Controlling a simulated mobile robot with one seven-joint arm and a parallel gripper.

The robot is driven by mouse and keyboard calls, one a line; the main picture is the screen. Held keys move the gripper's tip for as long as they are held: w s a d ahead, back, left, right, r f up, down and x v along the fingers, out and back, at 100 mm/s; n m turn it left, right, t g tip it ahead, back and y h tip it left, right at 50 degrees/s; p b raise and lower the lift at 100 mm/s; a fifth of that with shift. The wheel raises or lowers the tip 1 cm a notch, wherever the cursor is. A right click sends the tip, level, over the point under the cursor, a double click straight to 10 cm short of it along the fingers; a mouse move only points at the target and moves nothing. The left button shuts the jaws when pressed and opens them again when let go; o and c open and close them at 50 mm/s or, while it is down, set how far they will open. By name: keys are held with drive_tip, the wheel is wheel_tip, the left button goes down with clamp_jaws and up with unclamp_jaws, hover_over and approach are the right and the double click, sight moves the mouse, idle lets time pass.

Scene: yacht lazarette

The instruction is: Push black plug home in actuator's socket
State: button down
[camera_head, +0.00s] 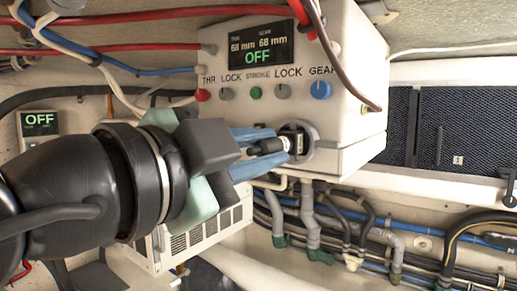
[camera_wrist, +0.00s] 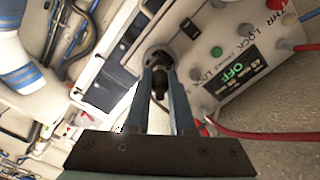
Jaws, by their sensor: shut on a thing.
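The actuator (camera_head: 330,95) is a cream box with a display reading OFF and a row of knobs, in the upper middle of the head view. Its round socket (camera_head: 303,140) sits low on the front face. The black plug (camera_head: 268,146) is between the blue fingers of my gripper (camera_head: 262,152), its front end at the socket. In the wrist view my gripper (camera_wrist: 162,88) is shut on the plug (camera_wrist: 160,76), with the socket ring (camera_wrist: 158,57) just beyond it. I cannot tell how deep the plug sits, as the fingers partly hide it.
Red and blue cables (camera_head: 150,48) run along the upper left. Grey hoses and pipes (camera_head: 310,225) cross below the actuator. A white vented box (camera_head: 205,235) stands under my arm. A dark mesh panel (camera_head: 440,125) is at the right. A small OFF display (camera_head: 40,123) is at the left.

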drive_tip(key=shift+x, duration=1.05)
drive_tip(key=c, duration=0.7)
unclamp_jaws()
drive_tip(key=shift+s, duration=0.1)
